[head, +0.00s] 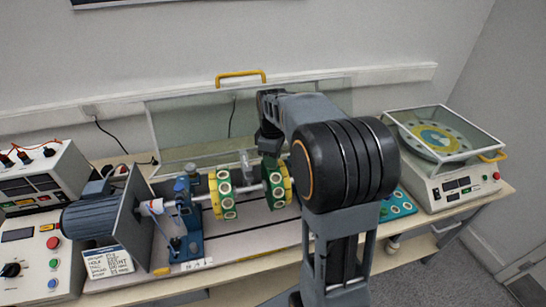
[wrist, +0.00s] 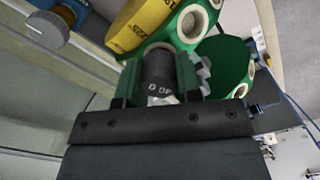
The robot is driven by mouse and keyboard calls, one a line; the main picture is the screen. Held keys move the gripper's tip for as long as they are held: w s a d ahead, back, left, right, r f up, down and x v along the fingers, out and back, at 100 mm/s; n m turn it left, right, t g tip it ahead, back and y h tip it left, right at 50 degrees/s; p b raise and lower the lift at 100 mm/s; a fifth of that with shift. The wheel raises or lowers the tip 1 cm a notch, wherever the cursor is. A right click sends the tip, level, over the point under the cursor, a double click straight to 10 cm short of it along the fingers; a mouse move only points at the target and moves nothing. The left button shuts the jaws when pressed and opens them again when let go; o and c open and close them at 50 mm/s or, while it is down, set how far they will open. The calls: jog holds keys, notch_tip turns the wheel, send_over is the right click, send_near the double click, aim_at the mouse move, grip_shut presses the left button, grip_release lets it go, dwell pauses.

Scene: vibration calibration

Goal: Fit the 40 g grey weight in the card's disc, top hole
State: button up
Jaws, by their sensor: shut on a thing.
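My gripper (wrist: 158,75) is shut on a dark grey cylindrical weight (wrist: 158,72) marked 40, held between its green fingers. In the wrist view the weight's far end overlaps a pale-ringed hole in a green and yellow disc (wrist: 193,22). I cannot tell whether it has entered the hole. In the head view my gripper (head: 269,140) points down at the right disc (head: 285,184) on the shaft, and the weight is hidden. The left disc (head: 222,204) is also green and yellow with pale-ringed holes. The card (head: 108,263) stands at front left; its print is too small to read surely.
A motor (head: 92,217) and blue bearing stand (head: 188,220) are left of the discs. A clear guard (head: 195,130) with a yellow handle stands open behind. A teal tray (head: 398,207) and a covered balance (head: 440,150) are at right. Control boxes (head: 40,262) fill the left end.

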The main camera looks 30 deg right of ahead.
jog(key=shift+f, duration=0.3)
jog(key=o, duration=1)
notch_tip(320, 180, up, 14)
jog(key=shift+f, duration=0.1)
dwell(0.6)
